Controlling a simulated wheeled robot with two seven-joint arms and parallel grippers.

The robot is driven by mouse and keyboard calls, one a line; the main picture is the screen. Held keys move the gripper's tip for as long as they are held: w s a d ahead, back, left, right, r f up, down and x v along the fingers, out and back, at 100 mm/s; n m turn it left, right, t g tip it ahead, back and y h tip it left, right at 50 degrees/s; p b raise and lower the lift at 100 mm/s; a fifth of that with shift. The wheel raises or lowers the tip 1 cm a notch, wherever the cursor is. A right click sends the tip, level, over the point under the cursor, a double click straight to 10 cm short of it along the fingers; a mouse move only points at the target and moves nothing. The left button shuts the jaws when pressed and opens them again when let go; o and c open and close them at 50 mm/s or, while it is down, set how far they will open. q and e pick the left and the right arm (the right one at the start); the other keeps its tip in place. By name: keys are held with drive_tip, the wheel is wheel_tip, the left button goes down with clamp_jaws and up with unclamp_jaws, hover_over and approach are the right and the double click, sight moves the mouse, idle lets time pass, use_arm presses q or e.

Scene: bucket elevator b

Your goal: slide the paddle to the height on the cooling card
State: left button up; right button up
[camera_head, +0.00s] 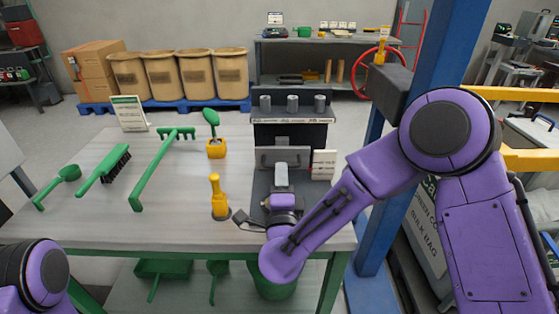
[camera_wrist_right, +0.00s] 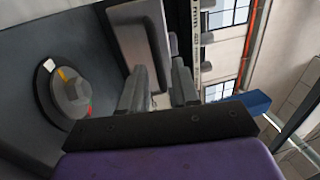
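A dark grey upright unit (camera_head: 290,135) stands at the table's back right. A grey plate (camera_head: 266,157) sits low on its front and also shows in the wrist view (camera_wrist_right: 140,40); it may be the paddle, but I cannot be sure. My right gripper (camera_head: 281,172) is in front of this plate. In the wrist view its two fingers (camera_wrist_right: 160,88) stand apart, with the plate beyond them and nothing clearly held. A small white card (camera_head: 323,165) stands right of the unit; its print is too small to read. My left gripper is out of view.
A round dial (camera_wrist_right: 72,92) with coloured marks is close by in the wrist view. A yellow-handled tool (camera_head: 219,197), a green scoop in a yellow holder (camera_head: 216,148) and green brushes (camera_head: 107,170) are on the table (camera_head: 165,225). A blue post (camera_head: 440,60) rises at right.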

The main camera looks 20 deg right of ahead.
sight(280, 144)
drive_tip(key=shift+p+x, duration=0.3)
drive_tip(key=shift+x, duration=1.7)
clamp_jaws()
drive_tip(key=shift+r+p, duration=0.45)
drive_tip(key=shift+r, duration=0.6)
drive_tip(key=shift+f, duration=0.1)
unclamp_jaws()
